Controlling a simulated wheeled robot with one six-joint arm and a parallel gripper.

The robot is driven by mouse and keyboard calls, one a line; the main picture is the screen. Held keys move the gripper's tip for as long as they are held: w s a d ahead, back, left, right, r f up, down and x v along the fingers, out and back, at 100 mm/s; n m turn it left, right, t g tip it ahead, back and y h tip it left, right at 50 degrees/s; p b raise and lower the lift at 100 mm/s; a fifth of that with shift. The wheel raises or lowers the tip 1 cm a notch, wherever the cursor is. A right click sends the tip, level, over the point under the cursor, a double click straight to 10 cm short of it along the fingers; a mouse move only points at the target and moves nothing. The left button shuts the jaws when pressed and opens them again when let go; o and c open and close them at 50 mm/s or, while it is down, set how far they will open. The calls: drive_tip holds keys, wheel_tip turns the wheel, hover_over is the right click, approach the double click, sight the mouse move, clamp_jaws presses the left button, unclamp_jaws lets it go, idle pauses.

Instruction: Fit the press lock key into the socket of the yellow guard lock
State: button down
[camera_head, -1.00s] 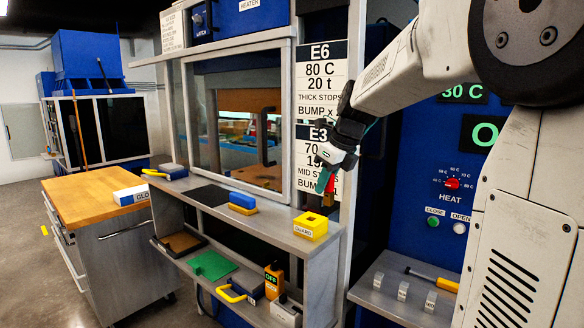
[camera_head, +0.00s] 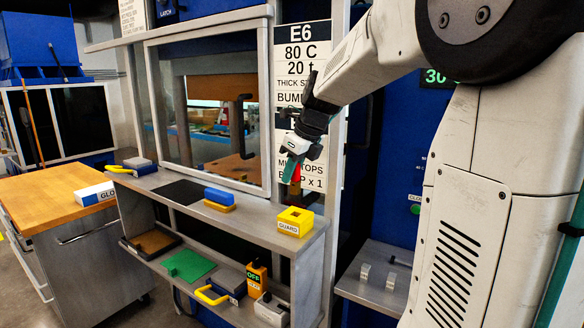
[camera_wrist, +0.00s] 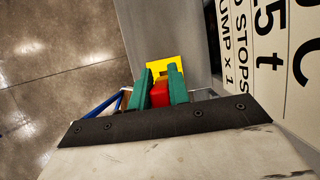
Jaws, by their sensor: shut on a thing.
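The yellow guard lock (camera_head: 295,220), labelled GUARD, sits on the right end of the grey shelf (camera_head: 262,217). Its dark socket opening shows on top, and its yellow top (camera_wrist: 172,68) also shows in the wrist view beyond my fingers. My gripper (camera_head: 290,172) is above the lock, its green fingers pointing down. It is shut on a red piece, the press lock key (camera_wrist: 159,94), seen between the two green fingers (camera_wrist: 160,88) in the wrist view. In the head view a bit of red shows at the fingertips. The key is above the lock, apart from it; its lower end is hard to see.
A blue and yellow block (camera_head: 220,199) lies left of the lock on the same shelf. The glass guard window (camera_head: 212,100) stands behind. A lower shelf holds a green pad (camera_head: 188,265) and an orange OFF device (camera_head: 256,278). The signboard (camera_head: 303,60) is close behind my gripper.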

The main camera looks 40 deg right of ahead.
sight(299, 185)
drive_tip(key=shift+f, duration=2.3)
drive_tip(key=shift+f, duration=1.65)
drive_tip(key=c, duration=1.3)
unclamp_jaws()
drive_tip(key=shift+o, duration=0.2)
drive_tip(key=v, duration=0.8)
wheel_tip(299, 185, up, 12)
